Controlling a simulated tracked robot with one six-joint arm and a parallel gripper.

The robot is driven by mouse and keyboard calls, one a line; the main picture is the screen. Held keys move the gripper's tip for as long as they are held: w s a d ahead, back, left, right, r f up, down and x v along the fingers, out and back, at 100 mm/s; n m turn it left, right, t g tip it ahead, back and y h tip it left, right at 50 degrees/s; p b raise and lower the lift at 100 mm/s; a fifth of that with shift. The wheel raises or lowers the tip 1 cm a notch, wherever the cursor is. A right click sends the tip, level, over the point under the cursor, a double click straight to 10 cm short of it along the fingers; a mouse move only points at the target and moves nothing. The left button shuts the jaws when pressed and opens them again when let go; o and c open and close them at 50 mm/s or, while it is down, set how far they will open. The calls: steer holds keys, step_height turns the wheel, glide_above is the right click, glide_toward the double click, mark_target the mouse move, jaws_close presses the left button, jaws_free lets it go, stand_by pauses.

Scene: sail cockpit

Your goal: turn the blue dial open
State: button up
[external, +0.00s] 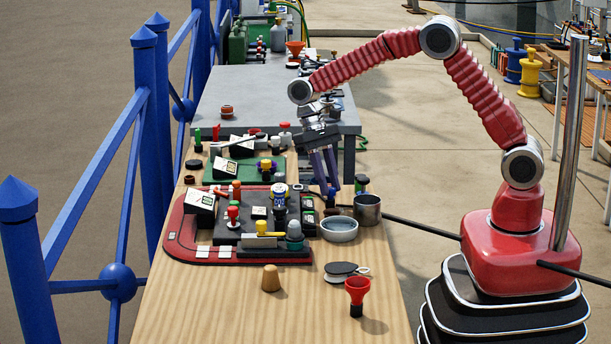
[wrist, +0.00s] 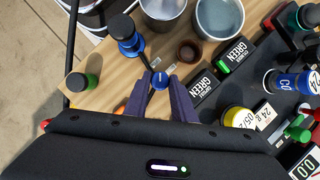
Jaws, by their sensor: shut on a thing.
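The blue dial (wrist: 160,80) is a small round knob with a white mark, in the wrist view. It sits between the tips of my gripper's two purple fingers (wrist: 161,84). The fingers are shut on it from both sides. In the external view my gripper (external: 329,190) points down at the right edge of the black panel (external: 225,238). The dial is hard to make out there, hidden by the fingers. How far it is turned I cannot tell.
A metal cup (external: 367,208) and a grey bowl (external: 340,230) stand close to my gripper. A dark blue knobbed piece (wrist: 128,36) is just beyond the fingers in the wrist view. Black GREEN-labelled blocks (wrist: 222,70) lie close on the right.

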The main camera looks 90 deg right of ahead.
steer(key=n, duration=0.2)
steer(key=n+g+h, duration=0.1)
steer(key=n, duration=0.2)
steer(key=shift+w+a+h, duration=0.15)
steer(key=shift+a+h, duration=0.05)
steer(key=shift+h, duration=0.1)
steer(key=shift+n, duration=0.4)
steer(key=o, duration=1)
steer(key=v, duration=1.3)
steer(key=shift+w+r, duration=0.3)
steer(key=shift+w, duration=0.05)
